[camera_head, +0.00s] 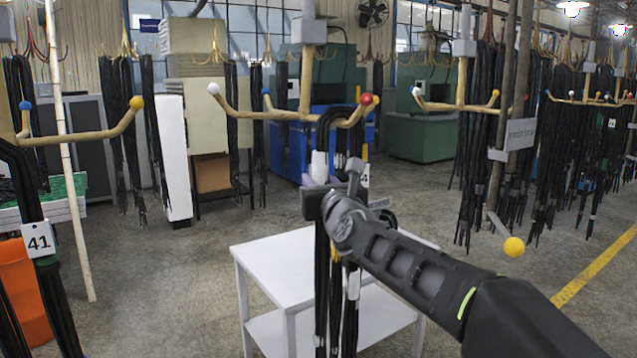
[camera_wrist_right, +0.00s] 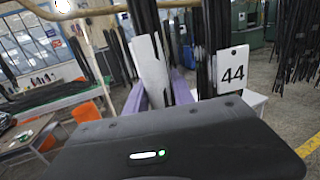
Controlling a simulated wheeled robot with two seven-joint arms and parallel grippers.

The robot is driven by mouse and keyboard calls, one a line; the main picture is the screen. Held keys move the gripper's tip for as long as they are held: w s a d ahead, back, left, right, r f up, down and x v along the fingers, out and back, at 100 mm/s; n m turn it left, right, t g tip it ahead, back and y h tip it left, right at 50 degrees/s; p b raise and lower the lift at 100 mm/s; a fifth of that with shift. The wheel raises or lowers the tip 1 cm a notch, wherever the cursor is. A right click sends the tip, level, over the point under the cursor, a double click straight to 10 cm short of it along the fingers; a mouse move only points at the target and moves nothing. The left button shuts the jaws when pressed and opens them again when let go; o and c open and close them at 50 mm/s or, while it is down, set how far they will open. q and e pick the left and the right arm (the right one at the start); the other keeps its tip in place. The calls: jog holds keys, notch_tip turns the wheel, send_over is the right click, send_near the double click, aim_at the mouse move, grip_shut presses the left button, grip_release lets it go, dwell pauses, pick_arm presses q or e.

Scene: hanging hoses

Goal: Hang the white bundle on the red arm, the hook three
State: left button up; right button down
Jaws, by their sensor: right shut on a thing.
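The white bundle (camera_head: 319,165) is a set of long black hoses with a white wrap. In the head view its upper loop is at the red-tipped arm (camera_head: 345,120), just left of the red ball (camera_head: 367,99). I cannot tell whether the loop rests on that arm. My right gripper (camera_head: 325,198) is shut on the bundle below the wrap and hides part of it. The hose ends hang down in front of the white table. In the right wrist view the white wrap (camera_wrist_right: 150,70) stands upright, slightly tilted, between the fingers. My left gripper is not in view.
The same hook has a white-tipped arm (camera_head: 213,89) and a blue-tipped arm (camera_head: 267,94). A white table (camera_head: 275,265) stands below. A tag reading 44 (camera_wrist_right: 233,72) hangs beside the wrap.

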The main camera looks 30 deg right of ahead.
jog(key=shift+r, duration=0.25)
jog(key=c, duration=1.2)
grip_release()
jog(key=shift+s, duration=0.1)
jog(key=shift+o, duration=1)
jog(key=shift+f, duration=0.4)
jog(key=shift+s+a+b, duration=0.2)
jog(key=shift+s+b, duration=0.1)
jog(key=shift+b, duration=0.15)
jog(key=b+v, duration=0.2)
jog(key=v, duration=0.5)
jog(key=shift+r+b, duration=0.2)
jog(key=shift+b, duration=0.2)
